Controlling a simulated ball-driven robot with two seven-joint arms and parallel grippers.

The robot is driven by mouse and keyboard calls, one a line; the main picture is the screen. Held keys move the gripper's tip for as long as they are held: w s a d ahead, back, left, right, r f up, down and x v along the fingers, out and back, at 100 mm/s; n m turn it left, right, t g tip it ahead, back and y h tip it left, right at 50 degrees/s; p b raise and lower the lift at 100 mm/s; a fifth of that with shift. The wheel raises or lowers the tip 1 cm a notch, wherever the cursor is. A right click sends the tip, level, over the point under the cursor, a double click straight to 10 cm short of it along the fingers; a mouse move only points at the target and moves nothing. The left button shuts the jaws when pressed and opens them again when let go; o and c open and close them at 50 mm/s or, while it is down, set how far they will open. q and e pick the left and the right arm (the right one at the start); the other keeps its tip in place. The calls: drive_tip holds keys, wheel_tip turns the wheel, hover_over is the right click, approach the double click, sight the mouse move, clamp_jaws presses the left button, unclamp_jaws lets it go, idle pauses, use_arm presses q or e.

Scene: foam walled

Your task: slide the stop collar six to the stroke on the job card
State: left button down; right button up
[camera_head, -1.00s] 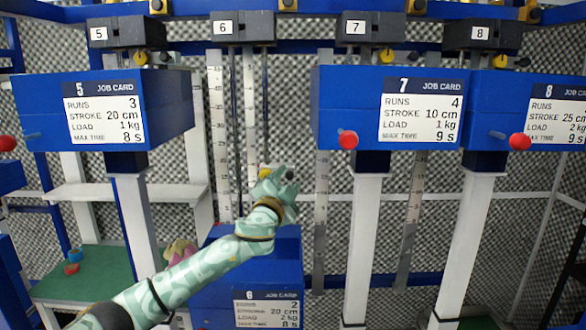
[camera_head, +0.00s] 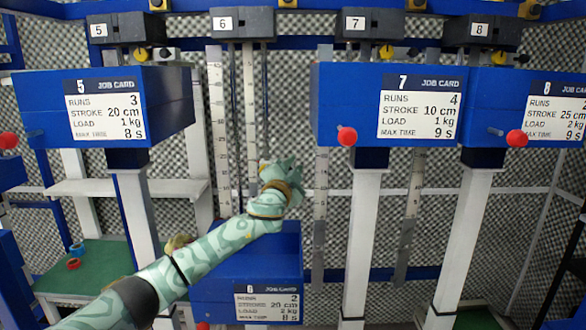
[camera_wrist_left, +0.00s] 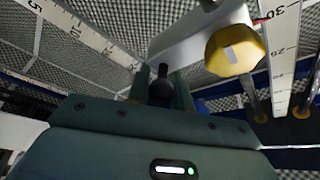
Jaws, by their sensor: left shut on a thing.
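The station six unit (camera_head: 243,24) hangs from the top rail, with rods, a pale strip and a scale (camera_head: 217,120) below it. Its job card (camera_head: 268,304) sits low on a blue box and reads stroke 20 cm. My left gripper (camera_head: 282,170) is at the rods, right of that scale, and hides the collar in the head view. In the left wrist view my gripper (camera_wrist_left: 160,88) is shut on a small black knob (camera_wrist_left: 161,86). A white plate (camera_wrist_left: 200,40) and a yellow knob (camera_wrist_left: 235,49) are just beyond it. My right gripper is not in view.
Blue boxes with job cards five (camera_head: 104,108), seven (camera_head: 421,107) and eight (camera_head: 555,110) flank the station at both sides. Red knobs (camera_head: 347,136) stick out from them. A green-topped table (camera_head: 100,262) with small rings stands at the lower left.

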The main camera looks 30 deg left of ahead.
use_arm(q)
wheel_tip(320, 180, up, 10)
drive_tip(key=p, duration=0.7)
drive_tip(key=shift+p, duration=0.35)
drive_tip(key=shift+a, duration=0.1)
drive_tip(key=c, duration=1.4)
unclamp_jaws()
drive_tip(key=shift+f, duration=0.1)
drive_tip(key=shift+o, duration=0.8)
drive_tip(key=shift+a, duration=0.15)
drive_tip(key=b+v, duration=0.4)
drive_tip(key=v, duration=1.2)
drive_tip(key=shift+s, duration=0.2)
